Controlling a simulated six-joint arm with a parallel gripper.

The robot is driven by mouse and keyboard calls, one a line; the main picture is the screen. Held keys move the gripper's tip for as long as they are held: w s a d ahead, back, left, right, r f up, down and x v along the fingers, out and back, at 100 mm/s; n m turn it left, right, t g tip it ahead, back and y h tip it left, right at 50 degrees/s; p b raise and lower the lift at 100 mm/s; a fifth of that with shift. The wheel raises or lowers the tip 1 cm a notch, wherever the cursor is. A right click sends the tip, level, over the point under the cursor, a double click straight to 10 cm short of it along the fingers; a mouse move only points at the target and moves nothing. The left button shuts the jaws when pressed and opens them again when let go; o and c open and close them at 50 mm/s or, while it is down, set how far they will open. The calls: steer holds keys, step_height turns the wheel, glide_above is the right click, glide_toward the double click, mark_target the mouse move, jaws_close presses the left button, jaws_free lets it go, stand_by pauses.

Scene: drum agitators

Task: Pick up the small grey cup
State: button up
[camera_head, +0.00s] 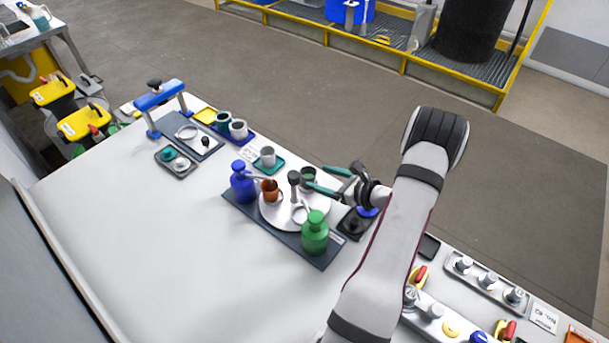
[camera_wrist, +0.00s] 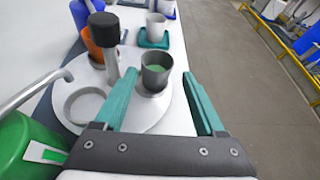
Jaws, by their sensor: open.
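A grey cup with a green inside (camera_wrist: 157,80) stands upright on a round white plate (camera_wrist: 160,116); in the head view the cup (camera_head: 308,176) looks dark. My gripper (camera_wrist: 160,73) is open, its teal fingers apart on either side of this cup in the wrist view. Its fingertips (camera_head: 317,178) also show near the cup in the head view. I cannot tell whether they touch it. A lighter grey cup (camera_head: 267,154) stands on a teal tray (camera_head: 278,167), beyond the fingers in the wrist view (camera_wrist: 156,30).
Close by on the plate are a black-topped post (camera_wrist: 104,32) and an orange cup (camera_head: 271,191). A green bottle (camera_head: 315,236) and a blue bottle (camera_head: 242,186) flank the plate. More cups stand on a blue tray (camera_head: 250,139). The table's left part is clear.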

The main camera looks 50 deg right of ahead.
steer(key=x, duration=0.8)
steer(key=shift+w+d+f, duration=0.1)
steer(key=shift+w+f, duration=0.2)
steer(key=shift+f, duration=0.05)
steer(key=c, duration=1.1)
steer(key=shift+d+r, duration=0.1)
steer(key=shift+r, duration=0.85)
jaws_close()
steer(key=r, duration=0.2)
steer(key=shift+s+r, duration=0.25)
steer(key=shift+r, duration=0.05)
steer(key=s+d+r, duration=0.2)
steer(key=s+r, duration=0.4)
steer(key=s, duration=0.4)
step_height(320, 180, up, 2)
glide_above(305, 168)
steer(key=w+a, duration=0.2)
steer(key=w, duration=0.2)
steer(key=w+a+r, duration=0.1)
steer(key=w+a, duration=0.8)
steer(key=w, duration=0.2)
steer(key=shift+w+a+r, duration=0.2)
steer(key=shift+w+a, duration=0.05)
